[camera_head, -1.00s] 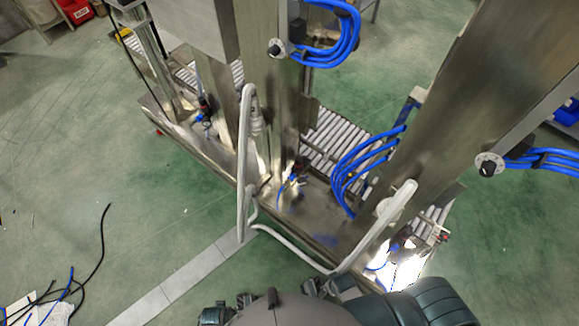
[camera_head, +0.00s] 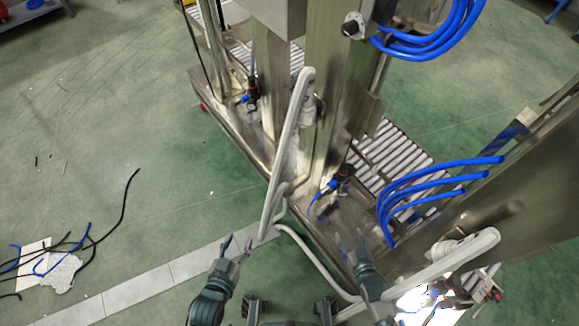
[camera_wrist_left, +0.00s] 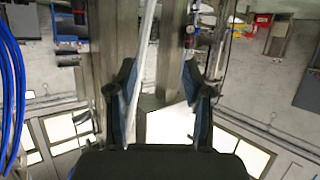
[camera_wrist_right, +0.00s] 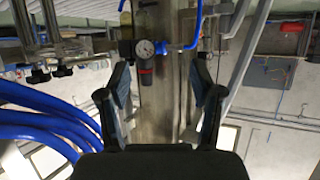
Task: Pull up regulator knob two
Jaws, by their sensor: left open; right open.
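Small dark regulators with blue fittings sit low on the steel machine: one further back (camera_head: 253,88), one in the middle (camera_head: 341,174) and one at the lower right (camera_head: 489,291). I cannot tell which is number two. My left gripper (camera_head: 237,244) is open and empty over the floor, left of the grey tubular frame.
A pale grey tubular frame (camera_head: 290,140) with a second arm (camera_head: 440,266) stands close before the machine. Blue hoses (camera_head: 425,185) bow out on the right. Roller conveyors (camera_head: 395,155) lie behind. Loose cables (camera_head: 75,255) lie on the open green floor at left.

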